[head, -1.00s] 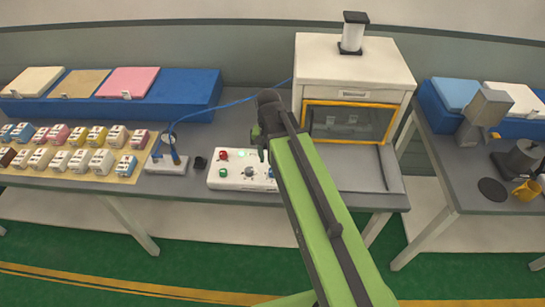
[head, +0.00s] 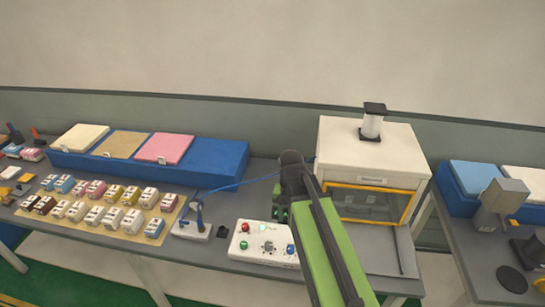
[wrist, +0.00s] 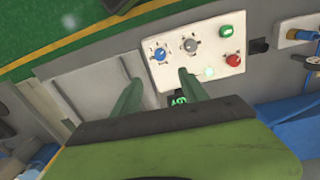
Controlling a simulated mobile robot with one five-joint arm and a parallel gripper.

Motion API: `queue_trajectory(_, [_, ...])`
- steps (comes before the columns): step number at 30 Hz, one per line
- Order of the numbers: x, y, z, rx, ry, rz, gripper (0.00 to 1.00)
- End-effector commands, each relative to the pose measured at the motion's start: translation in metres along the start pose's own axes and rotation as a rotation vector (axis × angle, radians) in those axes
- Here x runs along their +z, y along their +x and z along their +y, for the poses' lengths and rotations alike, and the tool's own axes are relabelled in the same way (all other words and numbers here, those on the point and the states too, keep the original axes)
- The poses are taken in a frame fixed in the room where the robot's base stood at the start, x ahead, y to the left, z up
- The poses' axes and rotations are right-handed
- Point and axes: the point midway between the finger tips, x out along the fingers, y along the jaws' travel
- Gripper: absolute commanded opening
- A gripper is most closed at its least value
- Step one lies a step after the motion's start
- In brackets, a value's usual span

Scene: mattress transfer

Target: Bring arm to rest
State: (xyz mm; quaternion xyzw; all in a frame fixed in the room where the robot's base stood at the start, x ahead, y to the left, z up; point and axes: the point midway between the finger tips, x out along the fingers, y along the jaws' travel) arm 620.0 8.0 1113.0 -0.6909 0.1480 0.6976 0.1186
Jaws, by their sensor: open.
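My arm (head: 325,235), green and black, reaches up from the bottom of the head view. The panel shows there too (wrist: 205,50), with blue and grey knobs and green and red buttons. The fingertips overlap its edge; I cannot tell their height above it.
The white cabinet (head: 372,150) with a yellow-framed window stands right of my gripper. A blue stand (head: 225,170) with three coloured pads and several small labelled blocks (head: 95,213) lie left. A blue cable crosses the bench. A second bench (head: 475,240) stands right, beyond a gap.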

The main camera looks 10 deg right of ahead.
Motion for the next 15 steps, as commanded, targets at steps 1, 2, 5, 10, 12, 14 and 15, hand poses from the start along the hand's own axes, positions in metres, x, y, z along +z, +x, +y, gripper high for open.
queue_trajectory(1, [0.0, 0.0, 0.0, 0.0, 0.0, 0.0, 0.51])
queue_trajectory(2, [0.0, 0.003, 0.0, 0.0, 0.0, 0.0, 0.51])
queue_trajectory(5, [-0.001, 0.03, 0.001, 0.0, 0.004, 0.0, 0.51])
queue_trajectory(10, [0.014, 0.103, 0.009, -0.008, -0.009, -0.002, 0.51])
queue_trajectory(12, [0.022, 0.124, 0.013, -0.016, -0.061, -0.001, 0.51])
queue_trajectory(14, [0.03, 0.138, 0.016, -0.024, -0.121, -0.001, 0.51])
queue_trajectory(15, [0.035, 0.144, 0.017, -0.029, -0.169, 0.001, 0.51])
